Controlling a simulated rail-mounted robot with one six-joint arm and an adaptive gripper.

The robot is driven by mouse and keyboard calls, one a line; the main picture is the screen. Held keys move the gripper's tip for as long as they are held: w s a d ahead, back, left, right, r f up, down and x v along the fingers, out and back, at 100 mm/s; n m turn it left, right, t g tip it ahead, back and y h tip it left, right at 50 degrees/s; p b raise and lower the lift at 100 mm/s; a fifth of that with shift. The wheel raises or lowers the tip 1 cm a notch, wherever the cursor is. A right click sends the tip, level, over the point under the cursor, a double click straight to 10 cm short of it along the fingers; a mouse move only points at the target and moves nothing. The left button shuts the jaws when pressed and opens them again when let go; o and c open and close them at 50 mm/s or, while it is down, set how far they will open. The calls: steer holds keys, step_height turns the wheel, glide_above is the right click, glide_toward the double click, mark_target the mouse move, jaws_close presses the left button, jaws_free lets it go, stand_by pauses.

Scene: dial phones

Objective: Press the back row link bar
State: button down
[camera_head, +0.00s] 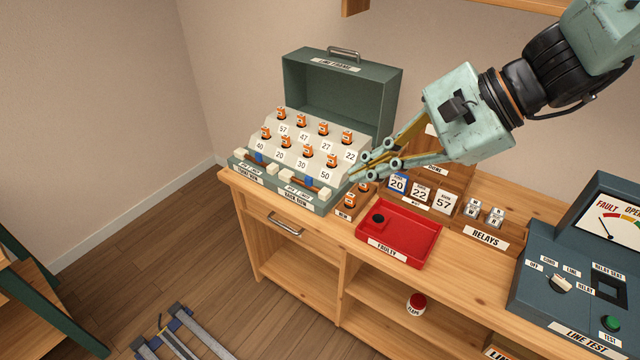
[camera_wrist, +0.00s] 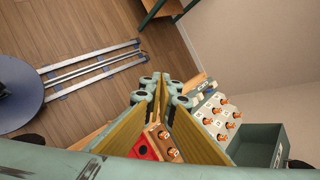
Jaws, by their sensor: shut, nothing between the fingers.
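The line-frame case (camera_head: 342,92) stands open at the left end of the bench. On its front ledge are two bars with white end blocks and blue middles. The right bar (camera_head: 310,184) sits above a label that seems to read BACK ROW. The left bar (camera_head: 256,159) sits above a label that seems to read FRONT ROW. My gripper (camera_head: 362,168) is shut and empty, above the bench just right of the case's front right corner, apart from the right bar. In the wrist view my gripper (camera_wrist: 162,88) points past the case (camera_wrist: 256,146); the bars are hard to make out there.
Orange-topped relays with number cards stand in the case. A small wooden holder with relays (camera_head: 349,203) is right of the case, beside the red FAULTY tray (camera_head: 408,247). Number cards, a RELAYS block (camera_head: 484,236) and the line test box (camera_head: 560,300) lie further right.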

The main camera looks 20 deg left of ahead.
steer(key=w+a+f+m+t+y+b, duration=0.1)
steer(key=w+a+f+m, duration=0.2)
steer(key=w+f, duration=0.25)
steer(key=w+a+f+m+y, duration=0.1)
steer(key=w+a+f+m, duration=0.25)
steer(key=w, duration=0.25)
steer(key=m+t+b, duration=0.2)
steer(key=m+t, duration=0.1)
steer(key=m, duration=0.2)
glide_toward(312, 182)
steer(key=shift+v, duration=1.75)
steer(key=shift+w+f, duration=0.1)
steer(key=shift+f, duration=0.1)
steer(key=shift+b+x, duration=0.75)
steer(key=shift+x, duration=4.1)
steer(key=shift+a, duration=0.1)
